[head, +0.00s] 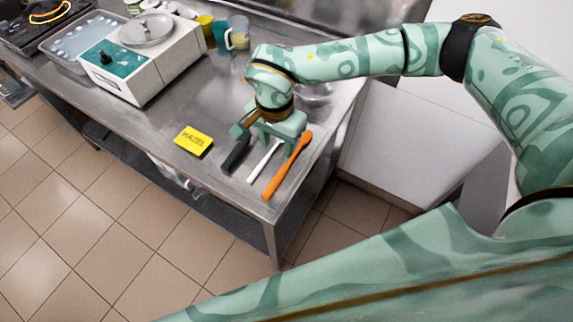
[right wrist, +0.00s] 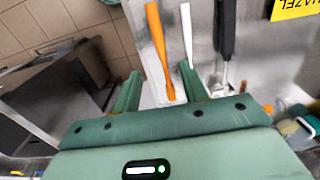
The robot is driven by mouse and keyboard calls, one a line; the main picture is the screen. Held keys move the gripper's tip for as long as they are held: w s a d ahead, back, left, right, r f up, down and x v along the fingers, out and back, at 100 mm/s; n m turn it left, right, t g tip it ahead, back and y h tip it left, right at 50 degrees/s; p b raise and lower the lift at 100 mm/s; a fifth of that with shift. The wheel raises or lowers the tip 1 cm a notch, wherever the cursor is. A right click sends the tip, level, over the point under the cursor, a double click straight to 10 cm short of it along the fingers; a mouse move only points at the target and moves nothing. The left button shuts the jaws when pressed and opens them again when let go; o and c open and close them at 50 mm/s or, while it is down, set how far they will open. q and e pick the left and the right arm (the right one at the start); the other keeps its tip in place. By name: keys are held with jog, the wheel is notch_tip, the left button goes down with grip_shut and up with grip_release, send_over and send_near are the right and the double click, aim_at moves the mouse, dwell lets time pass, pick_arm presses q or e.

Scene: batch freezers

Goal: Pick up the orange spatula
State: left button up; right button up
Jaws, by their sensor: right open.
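The orange spatula (head: 287,165) lies on the steel table near its right front corner, to the right of a white spatula (head: 263,160) and a black-handled tool (head: 236,155). My right gripper (head: 266,136) is open and empty above the far ends of these tools. In the right wrist view, one end of the orange spatula (right wrist: 158,45) shows between the two fingers of the right gripper (right wrist: 160,78). The white spatula (right wrist: 187,35) lies close to the right finger there. I cannot tell the fingers' exact height above the table. My left gripper is not in view.
A yellow HAZEL card (head: 193,140) lies left of the tools. A white machine (head: 145,55) stands at the back left, with cups (head: 237,33) beside it. A metal bowl (head: 315,92) is partly hidden behind my gripper. The table's middle is clear.

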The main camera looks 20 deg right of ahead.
aim_at(279, 175)
notch_tip(279, 175, down, 13)
jog(key=shift+s+r+b, duration=0.1)
jog(key=shift+s+b, duration=0.05)
jog(key=shift+b, duration=0.3)
grip_shut()
